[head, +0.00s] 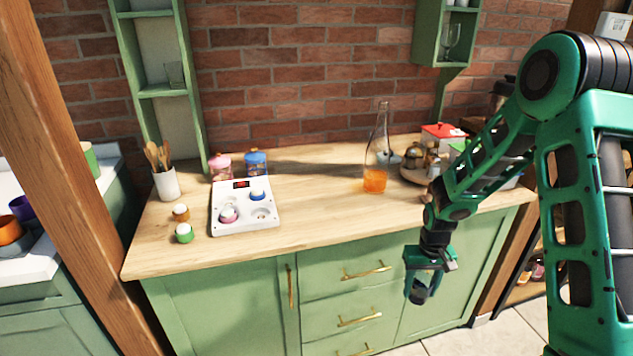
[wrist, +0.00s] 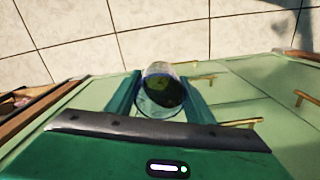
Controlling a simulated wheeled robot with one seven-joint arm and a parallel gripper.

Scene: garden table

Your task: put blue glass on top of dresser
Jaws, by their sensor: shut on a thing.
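My gripper (head: 421,283) hangs in front of the dresser's drawers, below the level of its wooden top. It is shut on a glass. In the wrist view the glass (wrist: 160,90) sits between the two green fingers (wrist: 160,98), with a clear bluish rim and a dark inside. In the head view the glass is small and dark, and mostly hidden by the fingers. The dresser (head: 320,225) has a light wooden top and green doors and drawers with brass handles.
A round tray (head: 412,174) with jars is at right. The front middle is clear.

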